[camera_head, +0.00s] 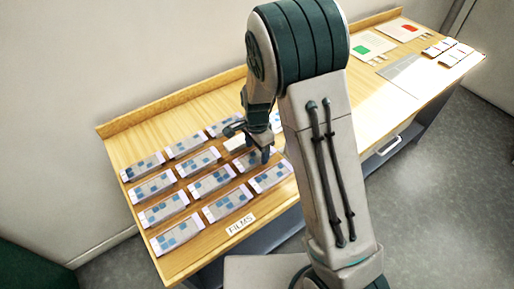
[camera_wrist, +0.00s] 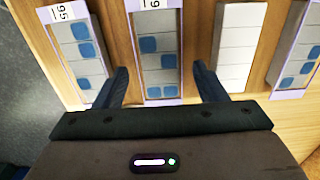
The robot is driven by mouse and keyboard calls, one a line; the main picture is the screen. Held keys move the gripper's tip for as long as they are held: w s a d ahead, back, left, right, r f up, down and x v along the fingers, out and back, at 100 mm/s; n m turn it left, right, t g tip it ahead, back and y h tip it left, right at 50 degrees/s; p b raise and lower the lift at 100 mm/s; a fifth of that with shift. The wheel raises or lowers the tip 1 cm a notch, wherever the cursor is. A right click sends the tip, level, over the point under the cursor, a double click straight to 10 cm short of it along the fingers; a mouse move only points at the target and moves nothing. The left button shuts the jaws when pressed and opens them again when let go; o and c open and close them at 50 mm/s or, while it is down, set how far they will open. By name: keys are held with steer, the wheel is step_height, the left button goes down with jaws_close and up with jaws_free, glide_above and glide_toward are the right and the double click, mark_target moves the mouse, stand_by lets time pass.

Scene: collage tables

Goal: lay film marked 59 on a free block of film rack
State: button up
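The film rack is a set of blocks in rows on the wooden table, most carrying a film with blue squares, such as one (camera_head: 183,233) at the front. In the wrist view my gripper (camera_wrist: 160,76) is open, one finger on each side of a film (camera_wrist: 157,58). That film's label is cut off at the top edge, so its number is not fully readable. A film (camera_wrist: 82,50) to its left has an upside-down label that looks like 56. To its right is a plain white block (camera_wrist: 240,45) bearing no film. In the head view my gripper (camera_head: 252,150) is low among the films.
A FILMS label (camera_head: 240,223) lies at the table's front edge. Further right are a green-marked sheet (camera_head: 362,48), a red-marked sheet (camera_head: 408,31), a grey panel (camera_head: 402,75) and several small white pieces (camera_head: 457,54). A raised ledge (camera_head: 170,102) runs along the back.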

steer(key=shift+r, duration=0.1)
step_height(320, 180, up, 14)
steer(key=shift+f, duration=0.2)
stand_by(0.4)
stand_by(0.4)
